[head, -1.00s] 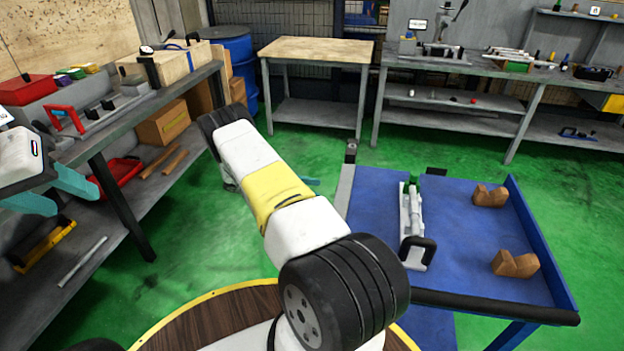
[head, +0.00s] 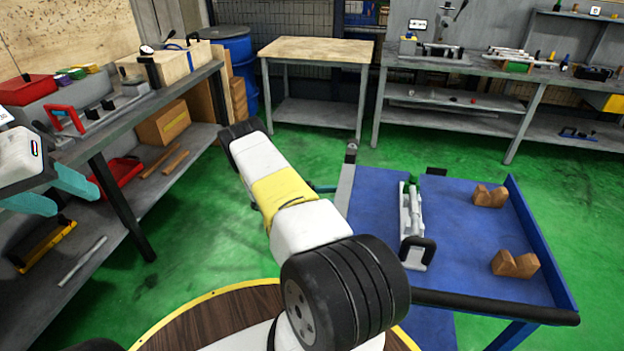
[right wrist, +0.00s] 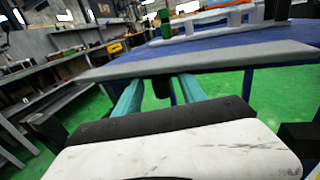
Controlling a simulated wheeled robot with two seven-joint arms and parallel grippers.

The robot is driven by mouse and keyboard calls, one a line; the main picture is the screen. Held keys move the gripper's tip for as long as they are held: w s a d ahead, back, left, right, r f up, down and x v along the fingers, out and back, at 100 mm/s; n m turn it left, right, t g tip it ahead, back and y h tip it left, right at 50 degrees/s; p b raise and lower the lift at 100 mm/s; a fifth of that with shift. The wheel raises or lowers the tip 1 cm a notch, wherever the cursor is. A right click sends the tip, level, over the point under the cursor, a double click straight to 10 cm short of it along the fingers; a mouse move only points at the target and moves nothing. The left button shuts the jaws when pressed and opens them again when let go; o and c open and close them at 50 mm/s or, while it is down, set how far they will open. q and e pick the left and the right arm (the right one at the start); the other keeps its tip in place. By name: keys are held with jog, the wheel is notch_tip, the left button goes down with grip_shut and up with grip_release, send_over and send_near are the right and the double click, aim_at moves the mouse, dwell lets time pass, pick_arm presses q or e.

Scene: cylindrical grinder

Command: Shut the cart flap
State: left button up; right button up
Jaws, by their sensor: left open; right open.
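The blue cart (head: 460,235) stands at the right. A long grey strip (head: 346,187), which looks like its flap, runs along its left side. In the right wrist view the grey strip (right wrist: 215,60) crosses ahead, with the blue cart top behind it. My right gripper (right wrist: 158,82) is open and empty, its teal fingertips close below the strip's near edge. I cannot tell if they touch it. A dark piece shows between the fingers. In the head view my right arm mostly hides this gripper; a teal bit shows beside the strip. My left gripper (head: 76,202) is open and empty at far left.
On the cart lie a grey fixture with a black handle (head: 417,250) and two brown V-shaped blocks (head: 490,196). A cluttered workbench (head: 130,110) stands at left, a wooden-topped table (head: 315,50) behind. Green floor is free between them.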

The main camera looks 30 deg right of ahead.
grip_shut()
